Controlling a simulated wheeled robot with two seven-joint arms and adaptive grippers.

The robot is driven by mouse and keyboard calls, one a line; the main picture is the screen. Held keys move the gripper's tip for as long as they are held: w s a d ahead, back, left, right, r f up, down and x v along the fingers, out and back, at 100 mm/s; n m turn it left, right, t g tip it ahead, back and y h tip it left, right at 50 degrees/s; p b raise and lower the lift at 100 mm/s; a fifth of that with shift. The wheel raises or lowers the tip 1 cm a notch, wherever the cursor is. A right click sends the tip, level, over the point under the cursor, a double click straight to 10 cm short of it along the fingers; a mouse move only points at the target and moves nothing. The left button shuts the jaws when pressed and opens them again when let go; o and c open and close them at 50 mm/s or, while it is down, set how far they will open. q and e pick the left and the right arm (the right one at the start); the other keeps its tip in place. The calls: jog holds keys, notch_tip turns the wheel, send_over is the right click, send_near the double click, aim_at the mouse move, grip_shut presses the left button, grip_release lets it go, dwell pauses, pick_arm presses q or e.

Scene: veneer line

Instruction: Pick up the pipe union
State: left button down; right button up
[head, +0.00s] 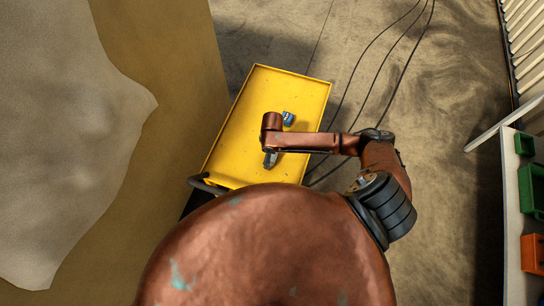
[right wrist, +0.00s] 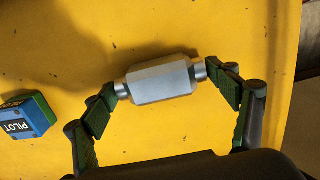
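The pipe union (right wrist: 160,80), a silver hexagonal body with a narrower round neck at each end, is over the yellow tray in the right wrist view. My right gripper (right wrist: 166,83) has its fingers spread wide, one fingertip at each end of the union. The fingertips overlap the necks in the picture; I cannot tell whether they touch. In the head view my right gripper (head: 270,159) points down over the yellow cart (head: 229,170), mostly hidden by its own wrist. The union cannot be made out there. My left gripper is not in view.
A small blue and green box marked PILOT (right wrist: 25,116) lies left of the gripper; it also shows in the head view (head: 288,118). The tray has a raised rim. Black cables cross the floor. Green and orange bins (head: 532,190) stand at the far right.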

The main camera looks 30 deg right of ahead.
jog(key=c, duration=1)
jog(key=shift+c, duration=0.2)
